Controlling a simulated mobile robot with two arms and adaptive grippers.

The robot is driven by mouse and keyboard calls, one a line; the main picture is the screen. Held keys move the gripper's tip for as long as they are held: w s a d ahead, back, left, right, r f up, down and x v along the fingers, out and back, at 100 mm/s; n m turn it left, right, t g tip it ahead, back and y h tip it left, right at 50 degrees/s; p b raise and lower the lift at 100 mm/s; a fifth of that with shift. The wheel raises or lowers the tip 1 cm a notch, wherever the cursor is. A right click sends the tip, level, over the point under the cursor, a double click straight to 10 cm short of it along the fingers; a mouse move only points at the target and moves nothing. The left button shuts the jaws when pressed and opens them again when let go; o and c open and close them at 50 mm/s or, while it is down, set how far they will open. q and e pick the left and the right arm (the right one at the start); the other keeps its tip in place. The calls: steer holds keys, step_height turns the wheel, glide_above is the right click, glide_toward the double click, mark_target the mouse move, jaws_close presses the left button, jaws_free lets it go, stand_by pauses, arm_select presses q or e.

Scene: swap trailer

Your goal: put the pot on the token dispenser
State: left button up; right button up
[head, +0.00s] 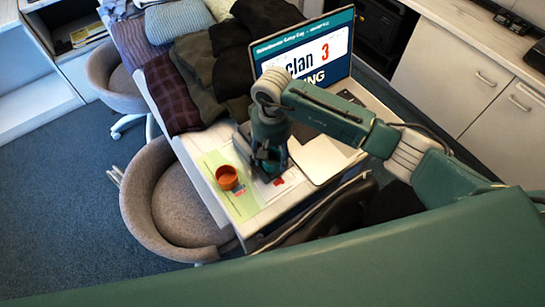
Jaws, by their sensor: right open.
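A small orange-brown pot (227,177) stands on a pale green sheet near the front left edge of the white table (197,172). My right gripper (268,172) points down over the table just to the right of the pot. It is open, apart from the pot as far as I can see, and its fingers are dark and partly hidden by its own wrist. I cannot make out the token dispenser; my right arm covers part of the table. My left gripper is not in view.
A laptop (305,62) with a lit screen stands behind my right arm. Folded clothes (178,92) cover the table's far left. Grey chairs (175,205) stand along its left side. White cabinets (455,70) are at the right.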

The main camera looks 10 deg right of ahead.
step_height(320, 180, up, 11)
steer(key=b, duration=0.2)
steer(key=shift+f+b, duration=0.15)
steer(key=shift+b, duration=0.25)
steer(key=shift+s+d+f, duration=0.1)
stand_by(0.7)
